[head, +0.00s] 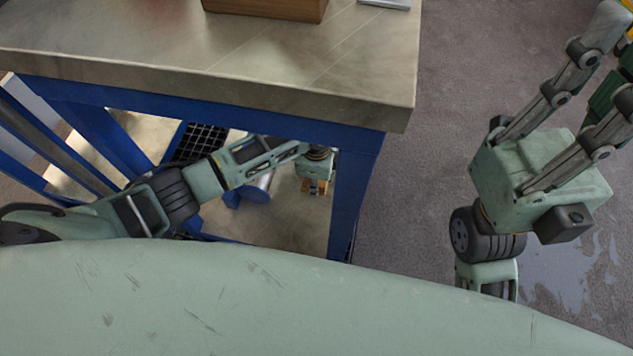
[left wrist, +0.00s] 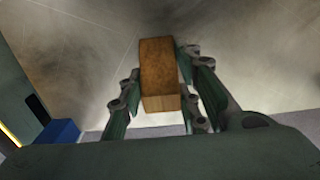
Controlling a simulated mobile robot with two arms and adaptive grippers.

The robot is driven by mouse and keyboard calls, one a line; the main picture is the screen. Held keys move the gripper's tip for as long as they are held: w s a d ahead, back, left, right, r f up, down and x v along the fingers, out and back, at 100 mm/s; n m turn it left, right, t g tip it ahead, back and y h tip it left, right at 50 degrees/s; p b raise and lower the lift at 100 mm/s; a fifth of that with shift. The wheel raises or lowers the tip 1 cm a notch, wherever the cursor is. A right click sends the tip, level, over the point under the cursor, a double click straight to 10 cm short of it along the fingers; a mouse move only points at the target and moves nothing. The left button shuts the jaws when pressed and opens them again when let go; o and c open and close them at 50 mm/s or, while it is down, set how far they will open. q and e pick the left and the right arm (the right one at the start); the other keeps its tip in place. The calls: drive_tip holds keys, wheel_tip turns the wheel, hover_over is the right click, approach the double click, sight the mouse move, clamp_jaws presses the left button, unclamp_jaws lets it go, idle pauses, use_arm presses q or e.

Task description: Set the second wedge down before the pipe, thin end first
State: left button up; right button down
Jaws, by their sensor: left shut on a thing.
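My left gripper (head: 317,178) is low beside the blue table frame, over the pale lower surface. It is shut on a brown wooden wedge (left wrist: 160,72), which sits between the fingers in the left wrist view; a small part of the wedge (head: 314,188) shows below the gripper in the head view. I cannot tell which end is thin, or whether it touches the surface below. A blue cylinder with a grey end (head: 259,186), possibly the pipe, lies to the left of the gripper, partly hidden by my left arm. My right gripper (head: 611,70) is open, its fingers spread at the right edge.
The stone tabletop (head: 200,60) overhangs the left arm, on a blue frame (head: 354,190) with a leg just right of the left gripper. A wooden box (head: 265,8) and a metal piece (head: 385,3) are on top. Bare floor (head: 440,110) lies right of the table.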

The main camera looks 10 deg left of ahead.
use_arm(q)
drive_tip(key=o, duration=1.1)
drive_tip(key=shift+f, duration=0.1)
drive_tip(key=shift+o, duration=0.2)
